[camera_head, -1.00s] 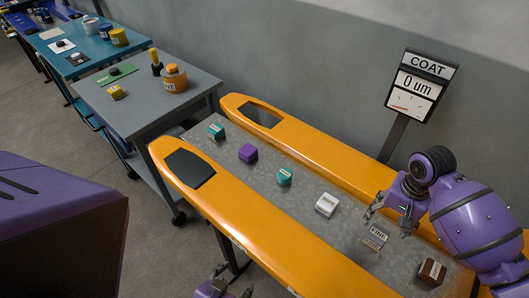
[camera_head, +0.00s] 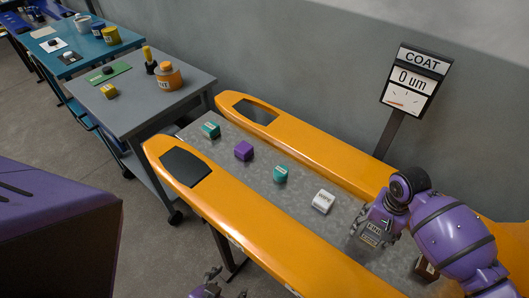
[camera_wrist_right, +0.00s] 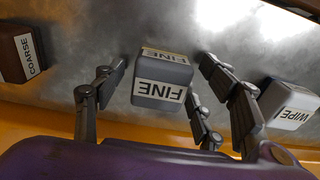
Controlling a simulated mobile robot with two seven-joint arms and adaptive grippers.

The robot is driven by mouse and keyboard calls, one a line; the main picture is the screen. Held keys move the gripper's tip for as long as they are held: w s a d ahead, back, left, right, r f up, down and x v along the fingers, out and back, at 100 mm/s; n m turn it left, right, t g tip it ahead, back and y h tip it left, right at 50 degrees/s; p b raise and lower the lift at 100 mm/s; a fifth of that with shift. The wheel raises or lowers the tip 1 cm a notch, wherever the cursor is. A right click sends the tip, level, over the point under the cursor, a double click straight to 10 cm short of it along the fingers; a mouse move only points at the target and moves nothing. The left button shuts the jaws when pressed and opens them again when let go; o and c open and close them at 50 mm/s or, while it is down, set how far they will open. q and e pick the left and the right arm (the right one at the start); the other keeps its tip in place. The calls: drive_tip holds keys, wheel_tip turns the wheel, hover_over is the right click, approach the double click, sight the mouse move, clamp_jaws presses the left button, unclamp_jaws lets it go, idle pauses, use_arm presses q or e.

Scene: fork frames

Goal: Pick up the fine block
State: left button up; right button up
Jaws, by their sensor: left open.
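The fine block (camera_head: 370,237) is grey with white FINE labels. It is on the grey metal bed near the right end, partly hidden by my right gripper in the head view. In the right wrist view the fine block (camera_wrist_right: 160,80) is between the spread fingers of my right gripper (camera_wrist_right: 162,85), with a gap on each side. The right gripper is open around it and does not seem to touch it. My left gripper (camera_head: 213,281) is open and empty at the bottom edge of the head view, outside the orange rail.
The white WIPE block (camera_head: 323,201) and the brown COARSE block (camera_head: 426,268) lie on either side. Teal and purple (camera_head: 243,151) blocks lie farther along the bed. Orange rails (camera_head: 300,134) flank it. A COAT gauge (camera_head: 411,78) reads 0 um. A grey cart (camera_head: 140,110) stands left.

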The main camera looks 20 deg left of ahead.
sight(375, 229)
drive_tip(key=c, duration=1.2)
use_arm(q)
drive_tip(key=shift+f, duration=0.2)
use_arm(e)
drive_tip(key=shift+o, duration=0.2)
use_arm(q)
drive_tip(key=shift+s, duration=0.1)
use_arm(e)
drive_tip(key=shift+w+r, duration=0.1)
drive_tip(key=shift+r, duration=0.45)
wheel_tip(375, 229, up, 2)
drive_tip(key=shift+r, duration=0.2)
use_arm(q)
drive_tip(key=shift+w+d+r+p, duration=0.2)
drive_tip(key=shift+w+r+p, duration=0.5)
drive_tip(key=shift+w+r, duration=0.15)
use_arm(e)
drive_tip(key=s+a+r, duration=0.4)
drive_tip(key=s+r, duration=0.5)
drive_tip(key=s, duration=0.4)
drive_tip(key=shift+s+r, duration=0.3)
drive_tip(key=shift+s, duration=0.05)
